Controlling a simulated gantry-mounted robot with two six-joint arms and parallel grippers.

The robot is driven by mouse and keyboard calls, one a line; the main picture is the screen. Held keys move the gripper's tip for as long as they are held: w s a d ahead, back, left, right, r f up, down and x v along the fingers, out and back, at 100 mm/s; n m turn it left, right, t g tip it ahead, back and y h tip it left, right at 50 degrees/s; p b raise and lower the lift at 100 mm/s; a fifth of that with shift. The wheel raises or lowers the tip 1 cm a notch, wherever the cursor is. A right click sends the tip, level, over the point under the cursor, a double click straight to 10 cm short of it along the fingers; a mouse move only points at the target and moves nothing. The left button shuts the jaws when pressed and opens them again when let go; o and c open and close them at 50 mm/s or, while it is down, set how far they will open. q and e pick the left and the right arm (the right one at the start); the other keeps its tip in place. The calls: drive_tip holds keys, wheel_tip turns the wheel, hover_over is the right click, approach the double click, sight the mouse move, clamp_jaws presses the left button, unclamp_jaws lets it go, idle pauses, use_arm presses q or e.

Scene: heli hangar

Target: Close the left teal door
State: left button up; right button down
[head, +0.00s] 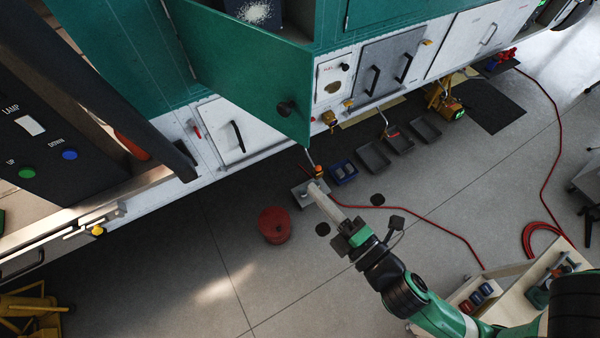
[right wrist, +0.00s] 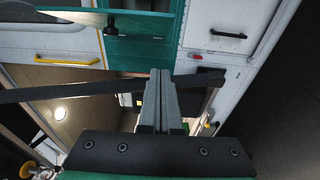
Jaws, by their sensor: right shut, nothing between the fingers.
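The left teal door (head: 245,70) stands swung open from the teal body in the head view, with a black round knob (head: 286,108) near its lower right corner. Behind it the compartment is partly hidden; a speckled white patch shows inside. My right gripper (head: 314,188) is shut and empty, below the door's lower corner in the picture and apart from the door. In the right wrist view its fingers (right wrist: 159,80) are together, and a teal panel (right wrist: 140,55) and a dark knob (right wrist: 110,29) show beyond them. My left gripper is not in view.
A red bucket (head: 274,225) stands on the floor, left of my right gripper. Several trays, including a blue one (head: 343,172), lie along the vehicle. A control panel (head: 45,140) is at the left. A red hose (head: 430,222) crosses the floor.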

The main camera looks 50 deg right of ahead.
drive_tip(key=w+d+f+p, duration=0.1)
drive_tip(key=w+d+p, duration=0.4)
drive_tip(key=w, duration=0.4)
drive_tip(key=shift+w+d+f+p, duration=0.25)
drive_tip(key=shift+w+d+p, duration=0.15)
drive_tip(key=shift+d, duration=0.3)
